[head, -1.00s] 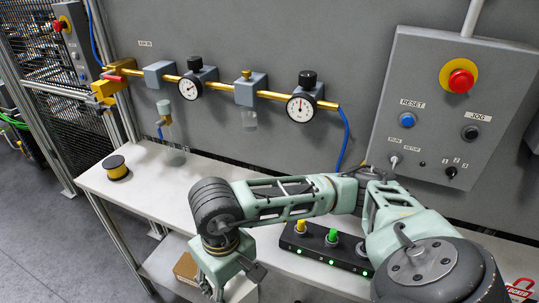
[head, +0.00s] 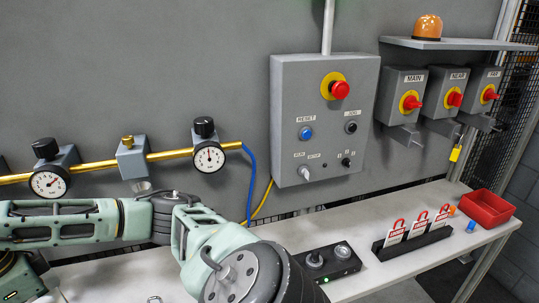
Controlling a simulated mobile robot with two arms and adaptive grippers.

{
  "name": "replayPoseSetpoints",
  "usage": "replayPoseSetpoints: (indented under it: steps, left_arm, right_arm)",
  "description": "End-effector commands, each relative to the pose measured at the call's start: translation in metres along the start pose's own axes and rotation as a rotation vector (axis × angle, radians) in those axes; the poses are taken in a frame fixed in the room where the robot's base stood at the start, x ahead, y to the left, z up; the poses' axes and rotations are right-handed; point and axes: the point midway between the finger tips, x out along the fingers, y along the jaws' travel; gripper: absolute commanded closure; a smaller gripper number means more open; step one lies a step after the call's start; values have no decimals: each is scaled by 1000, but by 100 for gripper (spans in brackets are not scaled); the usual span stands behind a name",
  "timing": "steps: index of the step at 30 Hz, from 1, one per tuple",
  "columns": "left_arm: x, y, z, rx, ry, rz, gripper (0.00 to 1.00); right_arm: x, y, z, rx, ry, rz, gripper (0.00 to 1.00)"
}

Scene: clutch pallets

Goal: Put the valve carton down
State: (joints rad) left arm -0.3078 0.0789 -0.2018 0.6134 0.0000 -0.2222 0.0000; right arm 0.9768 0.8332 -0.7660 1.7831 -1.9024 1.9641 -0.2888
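The valve carton is not visible in the head view now. One of my arms crosses the lower left of the view, over the white bench (head: 380,285). My other gripper is not in view either. Whether either gripper holds anything does not show.
A grey control box (head: 290,90) and switches labelled MAIN (head: 402,95), NEAR and FAR are on the wall. The bench carries a black knob unit (head: 345,262), a tag rack (head: 415,243) and a red bin (head: 487,209).

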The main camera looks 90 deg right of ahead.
Motion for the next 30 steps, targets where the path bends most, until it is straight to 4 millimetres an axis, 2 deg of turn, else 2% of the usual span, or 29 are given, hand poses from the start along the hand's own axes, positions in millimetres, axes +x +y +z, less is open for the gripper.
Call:
replayPoseSetpoints:
  steps: [3, 9, 15, 20, 25, 30]
  left_arm:
    - [3, 1, 1, 0, -2, 1, 24]
    - [4, -1, -6, 0, 10, -1, 24]
    - [4, -2, -18, 0, 28, -3, 24]
    - [4, -2, -17, -1, 27, -3, 24]
    - [3, -2, -14, -2, 22, -3, 24]
    - [-6, -2, -11, -3, 17, -3, 24]
  right_arm:
    - [-10, -19, -4, 289, -3, -1, 82]
    - [-19, -33, -9, 568, -3, -1, 82]
    - [-21, -36, -10, 626, -3, -2, 82]
    - [-17, -35, -10, 622, -1, 0, 82]
    - [10, -34, -10, 622, 0, 4, 82]
    - [35, -35, -10, 623, 0, 1, 82]
